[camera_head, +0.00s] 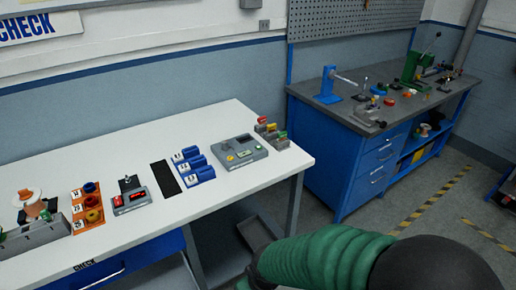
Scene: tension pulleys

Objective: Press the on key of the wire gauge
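A grey box device (238,152) with a small display and green and yellow keys lies flat near the right end of the white table; it looks like the wire gauge. A smaller grey device (131,199) with red displays and a dark upright part stands further left on the table; I cannot read which is labelled as the gauge. My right arm, in a green sleeve, comes in from the lower right, below and in front of the table. Its dark end (262,262) is apart from both devices; its fingers cannot be made out. My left gripper is out of view.
A blue workbench (340,150) stands right. Bare tabletop lies behind the devices.

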